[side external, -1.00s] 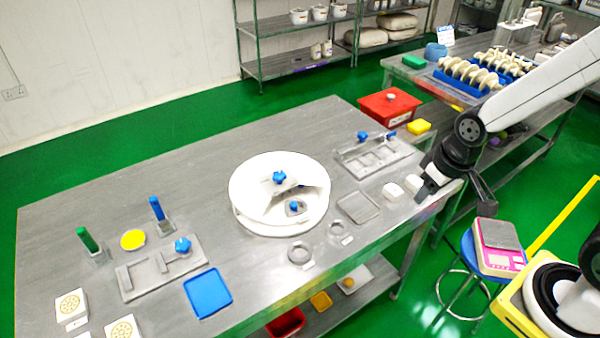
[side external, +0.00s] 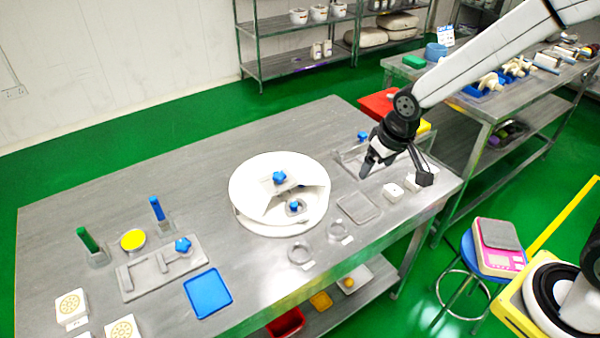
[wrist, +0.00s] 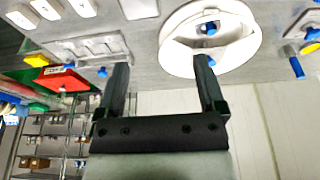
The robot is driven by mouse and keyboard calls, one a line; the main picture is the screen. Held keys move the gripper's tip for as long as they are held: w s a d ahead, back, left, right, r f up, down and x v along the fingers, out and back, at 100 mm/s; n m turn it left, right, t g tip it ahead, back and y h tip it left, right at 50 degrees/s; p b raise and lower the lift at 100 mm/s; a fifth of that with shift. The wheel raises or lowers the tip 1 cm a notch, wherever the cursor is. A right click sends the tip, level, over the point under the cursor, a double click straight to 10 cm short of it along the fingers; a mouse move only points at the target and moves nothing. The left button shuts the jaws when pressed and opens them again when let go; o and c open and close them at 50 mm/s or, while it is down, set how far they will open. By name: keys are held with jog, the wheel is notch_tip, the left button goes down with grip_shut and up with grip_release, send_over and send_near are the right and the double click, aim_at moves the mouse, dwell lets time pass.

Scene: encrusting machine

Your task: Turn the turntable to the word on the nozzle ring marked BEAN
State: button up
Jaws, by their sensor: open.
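The round white turntable (side external: 252,178) stands mid-table in the side view, with blue star knobs (side external: 279,178) on it. It also shows at the upper right of the wrist view (wrist: 246,50). Two metal nozzle rings (side external: 300,253) lie on the table in front of it, with small labels too small to read, so I cannot tell which says BEAN. My gripper (side external: 372,172) is above the table to the right of the turntable, near the metal fixture plate. In the wrist view its two fingers (wrist: 160,75) are apart with nothing between them.
A metal fixture plate (wrist: 90,48) lies near my gripper, and white blocks (side external: 393,191) sit at the right edge. A red box (side external: 376,103) is partly behind my arm. A blue tray (side external: 207,292), another fixture and coloured handles fill the left. The table's back left is clear.

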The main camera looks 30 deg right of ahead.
jog(key=w+a+f, duration=0.2)
jog(key=w+a, duration=0.3)
jog(key=w, duration=0.5)
jog(key=t, duration=0.1)
send_near(279, 174)
jog(key=shift+f, duration=0.45)
jog(key=shift+x, duration=3.95)
jog(key=shift+w, duration=0.15)
jog(key=shift+c, duration=0.3)
grip_shut()
